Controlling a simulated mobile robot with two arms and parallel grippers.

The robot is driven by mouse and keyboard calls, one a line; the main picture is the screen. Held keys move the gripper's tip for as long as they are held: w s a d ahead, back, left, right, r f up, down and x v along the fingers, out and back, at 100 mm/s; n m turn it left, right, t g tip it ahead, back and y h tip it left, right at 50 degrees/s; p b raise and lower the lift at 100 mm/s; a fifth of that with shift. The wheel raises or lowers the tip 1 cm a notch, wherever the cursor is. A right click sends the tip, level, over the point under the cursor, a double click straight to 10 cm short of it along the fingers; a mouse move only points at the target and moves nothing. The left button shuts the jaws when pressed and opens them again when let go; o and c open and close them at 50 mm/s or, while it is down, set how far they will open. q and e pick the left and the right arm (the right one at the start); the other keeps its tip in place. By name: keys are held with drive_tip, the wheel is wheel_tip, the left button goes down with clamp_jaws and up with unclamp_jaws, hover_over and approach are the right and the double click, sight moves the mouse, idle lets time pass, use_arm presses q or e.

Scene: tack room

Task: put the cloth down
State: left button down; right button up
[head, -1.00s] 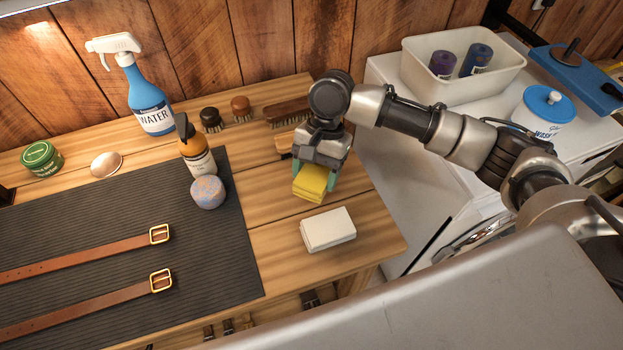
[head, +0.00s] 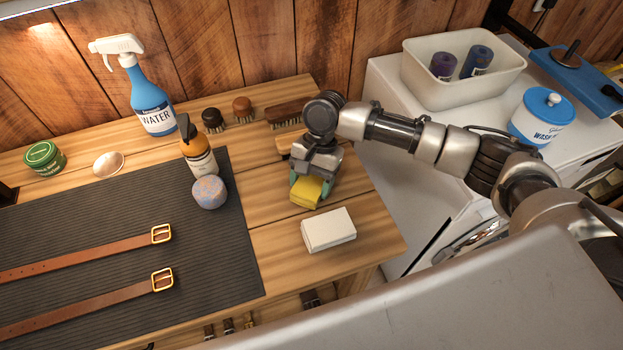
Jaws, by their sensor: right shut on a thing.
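A folded yellow cloth (head: 306,192) is between the fingers of my right gripper (head: 311,186), over the wooden bench top (head: 370,215). The gripper points down and is shut on the cloth. The cloth is at or just above the wood; I cannot tell whether it touches. A folded white cloth (head: 328,230) lies on the bench just in front of it, apart from it. My left gripper is not in view.
Brushes (head: 284,115) lie behind. Two belts (head: 90,255) lie on the mat. Bare wood surrounds the white cloth.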

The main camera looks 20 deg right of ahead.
drive_tip(key=shift+s+f, duration=0.3)
drive_tip(key=shift+f, duration=0.3)
drive_tip(key=o, duration=0.7)
drive_tip(key=shift+f, duration=0.1)
drive_tip(key=shift+o, duration=1.4)
drive_tip(key=shift+w+a+f, duration=0.1)
drive_tip(key=shift+w+a, duration=0.05)
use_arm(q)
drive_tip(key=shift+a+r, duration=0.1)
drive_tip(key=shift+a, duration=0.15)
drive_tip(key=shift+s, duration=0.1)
use_arm(e)
drive_tip(key=shift+w+d+r+b, duration=0.1)
drive_tip(key=shift+d+r+b, duration=0.1)
drive_tip(key=shift+r+b, duration=0.35)
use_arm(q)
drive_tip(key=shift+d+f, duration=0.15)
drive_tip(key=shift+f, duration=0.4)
use_arm(e)
drive_tip(key=v, duration=1.2)
drive_tip(key=shift+r, duration=0.35)
drive_tip(key=shift+w, duration=0.1)
